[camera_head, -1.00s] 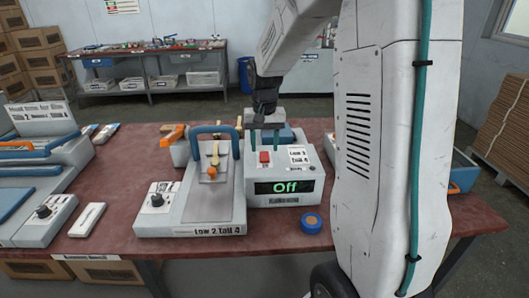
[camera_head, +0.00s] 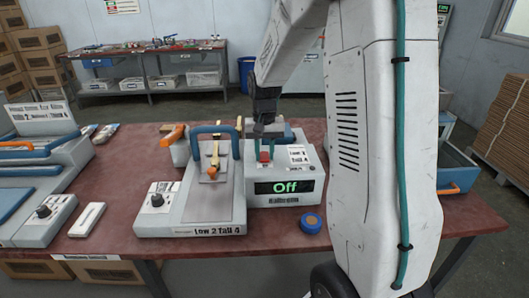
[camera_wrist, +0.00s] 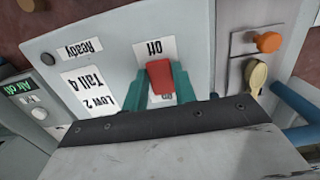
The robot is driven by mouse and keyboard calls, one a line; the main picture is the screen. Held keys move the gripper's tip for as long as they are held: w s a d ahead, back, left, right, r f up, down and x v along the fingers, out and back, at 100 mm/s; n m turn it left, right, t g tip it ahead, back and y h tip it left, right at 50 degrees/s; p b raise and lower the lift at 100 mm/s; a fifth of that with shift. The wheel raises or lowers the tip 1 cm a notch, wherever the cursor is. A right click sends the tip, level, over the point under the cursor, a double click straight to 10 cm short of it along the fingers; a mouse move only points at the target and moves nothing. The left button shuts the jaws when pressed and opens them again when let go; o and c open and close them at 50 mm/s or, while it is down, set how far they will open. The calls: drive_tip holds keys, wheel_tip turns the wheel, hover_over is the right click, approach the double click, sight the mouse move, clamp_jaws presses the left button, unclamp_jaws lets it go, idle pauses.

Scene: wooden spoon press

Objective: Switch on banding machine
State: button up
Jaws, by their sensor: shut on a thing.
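The banding machine (camera_head: 297,171) is a light grey box with a dark display on its front reading green "Off" (camera_head: 285,187). A red switch (camera_wrist: 160,77) stands on its sloped top, between labels reading "Off" and, partly covered, "on". My gripper (camera_head: 264,151) points down over the machine, its teal fingers on either side of the switch. In the wrist view my gripper (camera_wrist: 160,87) is shut on the red switch, one finger at each side. Labels "Low 2 Tall 4" (camera_wrist: 83,90) and "Ready" lie beside it.
A press fixture (camera_head: 207,195) with a blue handle, labelled "Low 2 Tall 4", stands just left of the machine. A blue round roll (camera_head: 311,223) lies in front. A blue tray (camera_head: 456,172) sits at the right. The table front (camera_head: 400,250) is partly hidden by my arm.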

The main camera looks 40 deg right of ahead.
drive_tip(key=shift+w+d+r+g+y, duration=0.1)
drive_tip(key=shift+w+g+y, duration=0.1)
drive_tip(key=shift+g+y, duration=0.4)
drive_tip(key=shift+w+d+g+y, duration=0.15)
drive_tip(key=shift+g+y, duration=0.15)
drive_tip(key=shift+g, duration=0.5)
drive_tip(key=o, duration=1)
drive_tip(key=v, duration=0.7)
drive_tip(key=shift+r, duration=0.4)
drive_tip(key=shift+w, duration=0.1)
